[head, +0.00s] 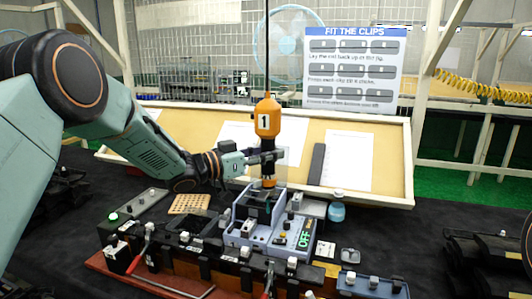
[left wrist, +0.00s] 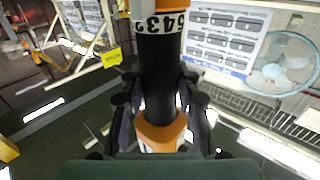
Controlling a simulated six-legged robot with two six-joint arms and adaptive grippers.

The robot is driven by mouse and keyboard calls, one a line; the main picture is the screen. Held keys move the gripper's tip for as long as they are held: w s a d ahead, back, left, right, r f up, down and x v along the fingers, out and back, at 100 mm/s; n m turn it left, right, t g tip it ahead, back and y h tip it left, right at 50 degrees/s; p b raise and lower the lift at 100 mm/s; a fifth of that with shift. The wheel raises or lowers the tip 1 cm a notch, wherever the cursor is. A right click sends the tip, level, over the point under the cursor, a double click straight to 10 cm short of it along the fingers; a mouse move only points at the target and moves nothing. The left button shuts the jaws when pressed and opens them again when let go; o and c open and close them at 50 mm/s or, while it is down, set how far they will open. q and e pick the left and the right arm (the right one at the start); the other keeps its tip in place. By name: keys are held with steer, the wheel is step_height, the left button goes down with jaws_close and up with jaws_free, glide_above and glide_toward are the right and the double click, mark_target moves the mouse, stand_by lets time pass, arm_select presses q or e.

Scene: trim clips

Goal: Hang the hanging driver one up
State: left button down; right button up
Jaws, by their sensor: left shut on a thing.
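The hanging driver one (head: 266,117) is an orange tool with a white "1" label. It is upright at the bottom of a dark cord, above the grey jig. My left gripper (head: 267,157) comes in from the left and is shut on its dark lower body. In the left wrist view the driver's black body (left wrist: 162,70) passes between the fingers of my left gripper (left wrist: 160,108), with orange parts above and below. The driver's tip is close over the jig; I cannot tell whether they touch. My right gripper is not in view.
The grey-blue jig (head: 262,236) stands on a dark bench with a green display. A tilted tan board (head: 395,150) with papers is behind. A blue-lidded jar (head: 337,211) is right of the jig, and a perforated wooden block (head: 190,204) is left. Red-handled clamps line the front.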

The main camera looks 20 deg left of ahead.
mark_target(269, 121)
arm_select(q)
step_height(269, 121, up, 6)
steer(key=p, duration=0.4)
steer(key=shift+r+p, duration=0.1)
steer(key=shift+p, duration=0.2)
steer(key=shift+r+p, duration=0.2)
steer(key=shift+p, duration=0.2)
steer(key=shift+f+p, duration=0.1)
steer(key=shift+p, duration=0.2)
steer(key=shift+r+p, duration=0.45)
steer(key=shift+r, duration=0.45)
steer(key=shift+f, duration=0.1)
steer(key=c, duration=0.9)
jaws_free()
steer(key=shift+o, duration=0.5)
steer(key=shift+f, duration=0.1)
steer(key=o, duration=0.8)
